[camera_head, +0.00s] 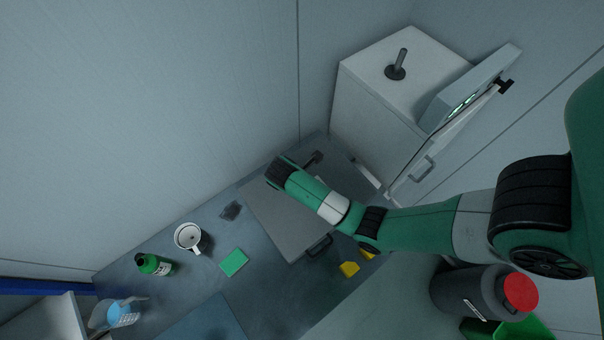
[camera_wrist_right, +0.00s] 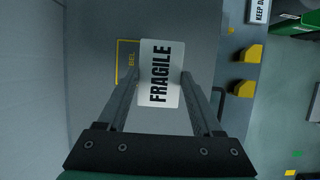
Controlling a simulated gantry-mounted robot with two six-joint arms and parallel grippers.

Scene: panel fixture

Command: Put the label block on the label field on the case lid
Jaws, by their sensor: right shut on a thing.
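The label block (camera_wrist_right: 160,72) is a white plate with the black word FRAGILE, held between the fingers of my right gripper (camera_wrist_right: 161,80) in the right wrist view. I cannot tell whether the block touches the lid. In the head view my right arm covers most of the block. My left gripper is not in view.
Yellow blocks (camera_head: 349,269) sit beside the case's handle side (camera_head: 319,246). A white cabinet (camera_head: 385,110) with an open door stands behind.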

